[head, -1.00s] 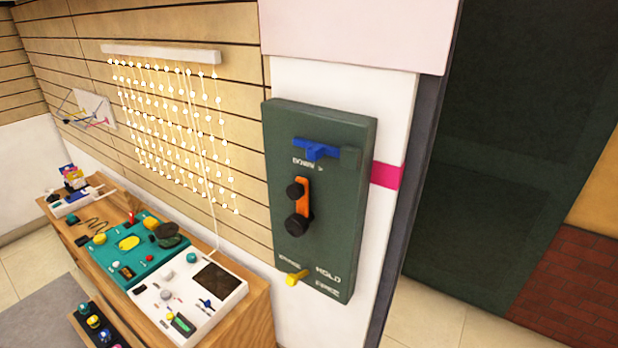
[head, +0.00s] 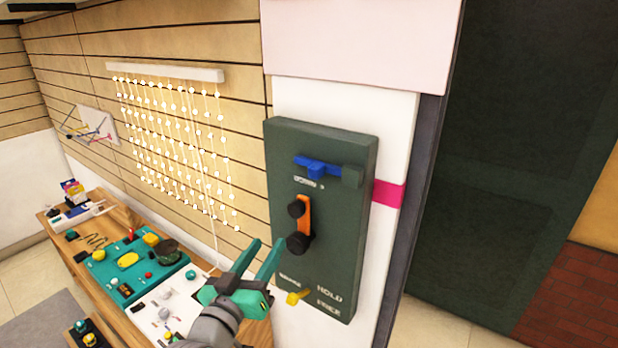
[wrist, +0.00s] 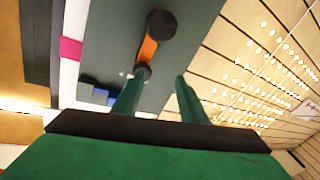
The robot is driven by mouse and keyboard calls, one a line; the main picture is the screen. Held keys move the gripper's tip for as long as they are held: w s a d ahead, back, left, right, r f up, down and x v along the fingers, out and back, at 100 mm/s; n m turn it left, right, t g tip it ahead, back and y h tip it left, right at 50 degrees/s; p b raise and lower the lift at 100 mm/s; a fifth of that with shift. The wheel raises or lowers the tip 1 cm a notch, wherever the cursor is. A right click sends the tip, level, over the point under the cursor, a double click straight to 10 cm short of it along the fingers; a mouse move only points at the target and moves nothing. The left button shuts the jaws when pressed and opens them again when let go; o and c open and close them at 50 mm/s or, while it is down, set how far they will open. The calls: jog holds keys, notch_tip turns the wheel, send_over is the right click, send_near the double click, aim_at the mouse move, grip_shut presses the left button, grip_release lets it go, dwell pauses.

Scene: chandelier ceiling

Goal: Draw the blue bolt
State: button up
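The blue bolt (head: 318,168) lies across the upper part of a dark green panel (head: 345,235) on the white wall post. Its right end is at a dark green block (head: 352,177). In the wrist view the blue bolt (wrist: 96,95) shows beyond the fingers, partly cut off by my gripper. My gripper (head: 262,262) is below and left of the bolt, in front of the panel's lower left. Its two green fingers are apart with nothing between them; they also show in the wrist view (wrist: 158,98).
An orange lever with black knobs (head: 303,222) sticks out of the panel below the bolt, close to my gripper. A yellow lever (head: 298,297) sits lower, by lettering. A wooden bench with gadgets (head: 130,260) stands at the left.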

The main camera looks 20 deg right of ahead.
aim_at(313, 173)
jog(key=s+d+r+m+g+h, duration=0.1)
jog(key=s+r+m+g+h, duration=0.15)
jog(key=r, duration=0.45)
jog(key=s+d+r+m+g+h, duration=0.15)
jog(key=r+m, duration=0.25)
jog(key=r, duration=0.4)
jog(key=shift+y, duration=0.5)
jog(key=x, duration=1)
jog(key=shift+w+a+f, duration=0.1)
jog(key=shift+w+f, duration=0.1)
jog(key=shift+w, duration=0.5)
jog(key=shift+d, duration=0.45)
jog(key=shift+s+d, duration=0.1)
jog(key=shift+d, duration=0.15)
jog(key=shift+a, duration=0.15)
grip_shut()
